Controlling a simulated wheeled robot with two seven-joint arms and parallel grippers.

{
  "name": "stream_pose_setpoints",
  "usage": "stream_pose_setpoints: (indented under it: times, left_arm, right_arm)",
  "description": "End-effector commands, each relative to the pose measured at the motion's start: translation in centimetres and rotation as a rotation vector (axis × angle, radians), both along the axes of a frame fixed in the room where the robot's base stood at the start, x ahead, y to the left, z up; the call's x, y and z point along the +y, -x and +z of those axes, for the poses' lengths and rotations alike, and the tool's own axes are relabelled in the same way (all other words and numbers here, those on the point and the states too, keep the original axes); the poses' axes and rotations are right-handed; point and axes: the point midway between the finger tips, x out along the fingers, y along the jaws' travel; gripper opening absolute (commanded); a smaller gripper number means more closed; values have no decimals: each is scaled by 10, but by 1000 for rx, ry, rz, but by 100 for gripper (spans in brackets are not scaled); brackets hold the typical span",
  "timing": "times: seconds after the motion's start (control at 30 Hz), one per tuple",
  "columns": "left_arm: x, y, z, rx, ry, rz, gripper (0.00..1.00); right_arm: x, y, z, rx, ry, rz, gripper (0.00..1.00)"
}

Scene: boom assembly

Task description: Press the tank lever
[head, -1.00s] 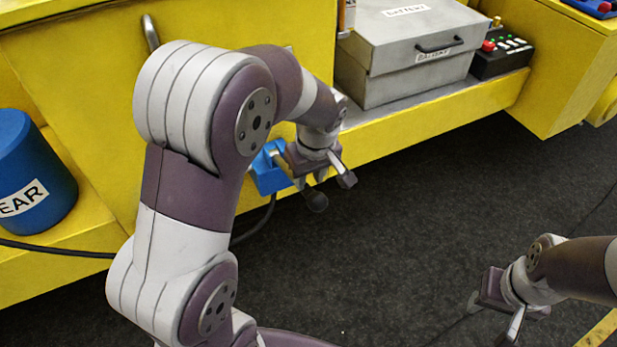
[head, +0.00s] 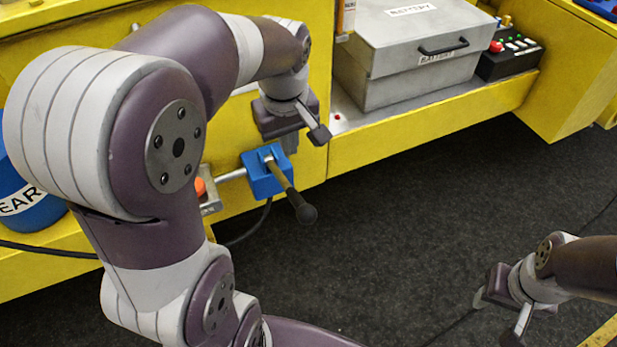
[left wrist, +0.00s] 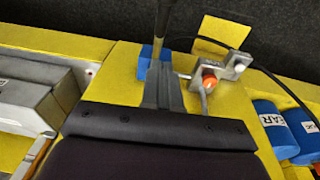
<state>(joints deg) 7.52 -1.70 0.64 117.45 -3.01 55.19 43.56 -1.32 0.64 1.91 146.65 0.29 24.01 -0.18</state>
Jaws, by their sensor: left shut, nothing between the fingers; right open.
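The tank lever (head: 283,180) is a thin brown-grey rod with a black knob (head: 305,213), pointing down and outward from a blue block (head: 260,180) on the yellow machine's side. My left gripper (head: 304,139) is shut and empty, above the block and apart from the knob. In the left wrist view the blue block (left wrist: 147,60) and part of the lever show beyond my left gripper (left wrist: 166,88), which hides some of them. My right gripper (head: 500,314) is open and empty at the lower right, far from the lever.
A grey battery box (head: 415,70) and a black control box (head: 508,63) with a red button stand on the yellow ledge. A blue cylinder (head: 30,208) is at the left. An orange knob (head: 199,187) sits beside the block. The dark floor below is clear.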

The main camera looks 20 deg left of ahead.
Motion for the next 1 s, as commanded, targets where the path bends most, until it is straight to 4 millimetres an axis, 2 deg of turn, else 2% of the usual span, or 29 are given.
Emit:
stream_pose_setpoints:
  times: [0.23, 0.33, 0.6, 0.67, 0.83, 1.0]
  left_arm:
    - [0, -1, 0, -2, -3, -6, 0]
    - [0, -1, -8, -2, -3, -6, 0]
    - [4, -8, -66, 0, -3, -6, 0]
    - [5, -9, -68, 2, -2, -6, 0]
    - [7, -14, -98, 4, -3, -5, 0]
    - [-4, -12, -121, 1, -2, -7, 0]
  right_arm:
    - [0, 0, 0, 0, 0, 0, 43]
    - [0, 0, -7, 0, 0, 0, 43]
    - [0, 1, -63, 1, 0, 0, 43]
    - [0, 1, -55, 2, 0, 0, 43]
    - [0, 0, -43, 0, 0, 0, 43]
    - [0, 0, -34, 0, 0, 0, 43]
